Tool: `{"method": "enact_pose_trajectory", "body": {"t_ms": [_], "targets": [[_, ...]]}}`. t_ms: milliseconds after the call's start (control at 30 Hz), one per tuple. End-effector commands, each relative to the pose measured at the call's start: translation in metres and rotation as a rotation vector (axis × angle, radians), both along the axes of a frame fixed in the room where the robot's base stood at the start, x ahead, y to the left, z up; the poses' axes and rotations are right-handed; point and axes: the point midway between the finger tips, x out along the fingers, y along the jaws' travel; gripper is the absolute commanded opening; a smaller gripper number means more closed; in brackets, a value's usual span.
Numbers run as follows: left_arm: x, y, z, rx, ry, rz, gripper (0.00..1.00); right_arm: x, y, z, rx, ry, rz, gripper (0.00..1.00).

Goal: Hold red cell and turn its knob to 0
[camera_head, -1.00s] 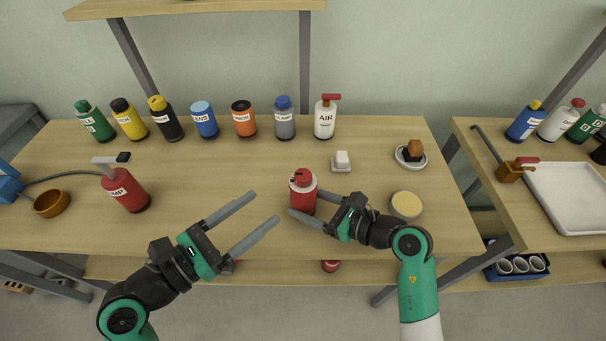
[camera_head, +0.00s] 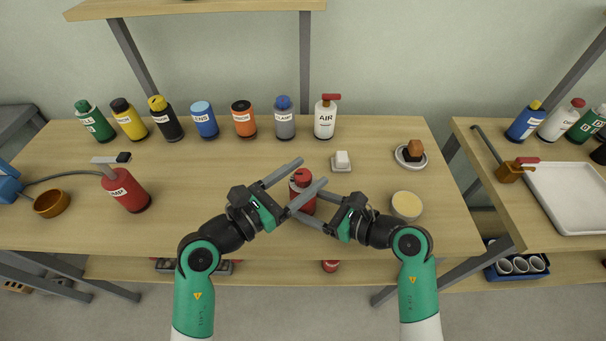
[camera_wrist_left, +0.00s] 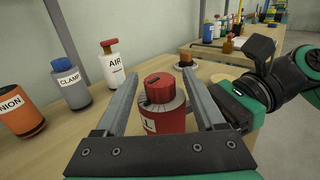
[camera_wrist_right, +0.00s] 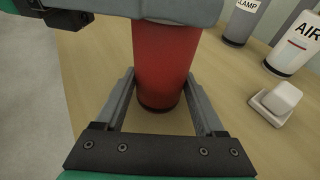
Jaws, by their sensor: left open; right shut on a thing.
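The red cell (camera_head: 303,203) stands upright near the front middle of the table. Its red knob (camera_wrist_left: 159,88) sits on a pale dial ring with marks too small to read. My right gripper (camera_head: 312,208) is shut on the lower body of the red cell; in the right wrist view the red body (camera_wrist_right: 166,62) is between its fingers. My left gripper (camera_head: 312,174) is open, with its fingers on either side of the knob at the top. In the left wrist view the fingers are apart from the knob, which lies between them.
A row of bottles, among them the white AIR bottle (camera_head: 325,118), stands at the back. A white block on a dish (camera_head: 342,161) and a round pale pot (camera_head: 406,205) are to the right. A red bottle (camera_head: 127,190) and a brown bowl (camera_head: 52,203) are left.

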Motion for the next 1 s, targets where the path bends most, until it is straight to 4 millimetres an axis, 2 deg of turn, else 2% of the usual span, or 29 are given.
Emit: {"method": "enact_pose_trajectory", "body": {"t_ms": [33, 67, 400, 667, 1000], "targets": [[-0.0001, 0.0001, 0.0, 0.0, 0.0, 0.0, 0.67, 0.0, 0.0001, 0.0002, 0.0, 0.0, 0.0, 0.4], [-0.0001, 0.0001, -0.0001, 0.0, 0.0, 0.0, 0.62, 0.0, 0.0001, 0.0002, 0.0, 0.0, 0.0, 0.4], [-0.0003, 0.0003, 0.0, 0.0, 0.0, 0.0, 0.01, 0.0, 0.0001, 0.0002, 0.0, 0.0, 0.0, 0.4], [0.001, 0.0004, -0.0008, 0.002, 0.005, -0.035, 0.0, 0.0, 0.0, 0.0002, 0.0, 0.0, 0.0, 0.4], [0.0014, 0.0006, -0.0017, 0.003, 0.007, -0.319, 0.0, -0.0001, 0.0004, 0.0001, 0.0, -0.001, 0.001, 0.4]]}}
